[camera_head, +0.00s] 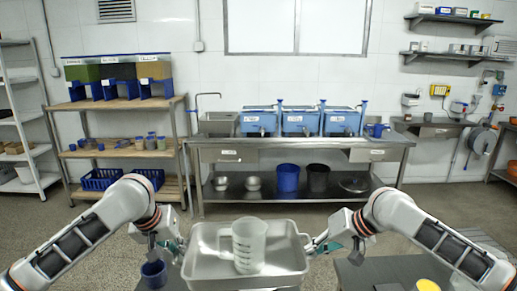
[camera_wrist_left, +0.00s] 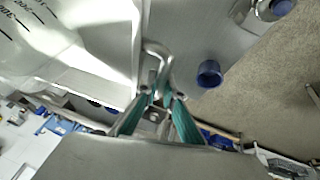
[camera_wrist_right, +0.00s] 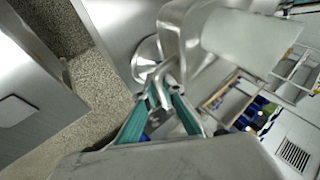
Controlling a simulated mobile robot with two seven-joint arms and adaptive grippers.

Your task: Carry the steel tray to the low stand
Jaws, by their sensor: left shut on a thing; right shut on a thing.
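The steel tray (camera_head: 205,273) is in front of me in the head view, with a translucent measuring jug (camera_head: 249,246) standing upright in it. My left gripper (camera_head: 181,248) is shut on the tray's left handle, which shows between its fingers in the left wrist view (camera_wrist_left: 157,62). My right gripper (camera_head: 313,246) is shut on the right handle, seen in the right wrist view (camera_wrist_right: 160,84). The tray looks about level. Its underside is hidden, so I cannot tell how high it is. I cannot tell which surface is the low stand.
A grey surface (camera_head: 395,268) with a yellow-topped item (camera_head: 427,285) lies at lower right. A blue cup (camera_head: 154,273) stands at lower left. A steel bench (camera_head: 225,142) with blue bins runs along the wall, beside a wooden-shelved rack (camera_head: 115,153). Open floor lies before the bench.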

